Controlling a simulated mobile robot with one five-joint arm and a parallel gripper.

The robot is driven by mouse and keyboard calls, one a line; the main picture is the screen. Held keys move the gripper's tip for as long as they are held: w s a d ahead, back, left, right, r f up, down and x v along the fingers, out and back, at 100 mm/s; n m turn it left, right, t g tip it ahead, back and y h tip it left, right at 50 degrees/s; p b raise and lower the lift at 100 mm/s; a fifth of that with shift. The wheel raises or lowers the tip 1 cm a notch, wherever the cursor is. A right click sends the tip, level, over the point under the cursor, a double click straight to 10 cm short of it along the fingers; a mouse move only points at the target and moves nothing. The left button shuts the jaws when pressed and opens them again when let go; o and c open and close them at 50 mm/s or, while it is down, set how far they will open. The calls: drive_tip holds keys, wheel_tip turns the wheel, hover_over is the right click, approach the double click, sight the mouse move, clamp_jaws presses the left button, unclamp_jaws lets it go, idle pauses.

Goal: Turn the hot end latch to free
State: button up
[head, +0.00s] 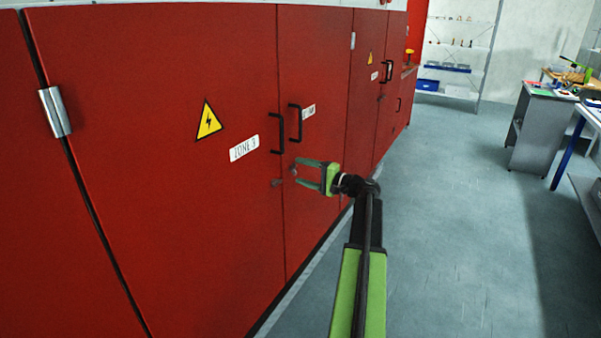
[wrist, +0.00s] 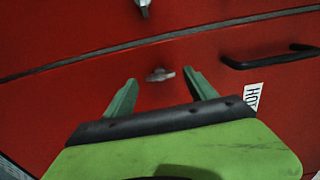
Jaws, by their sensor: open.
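The hot end latch (wrist: 159,75) is a small pale metal turn-piece on the red door. In the wrist view it lies between my fingertips, its long side running across the gap and roughly along the door seam. It shows small in the head view (head: 293,170), close to my fingertips. My gripper (head: 297,172) is open, green-fingered, and faces the door. In the wrist view my gripper (wrist: 160,77) has a finger on each side of the latch, with gaps showing. I cannot tell how far the fingertips are from the door.
A second latch (head: 276,183) sits across the seam on the Zone 3 door; it also shows in the wrist view (wrist: 143,7). Black handles (head: 277,132) (head: 295,123) stand out above. A label starting "HOT" (wrist: 252,97) is beside the near handle. Floor (head: 450,220) to the right is clear.

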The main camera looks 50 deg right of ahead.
drive_tip(key=v, duration=1.6)
drive_tip(key=shift+s, duration=0.2)
drive_tip(key=shift+f, duration=0.1)
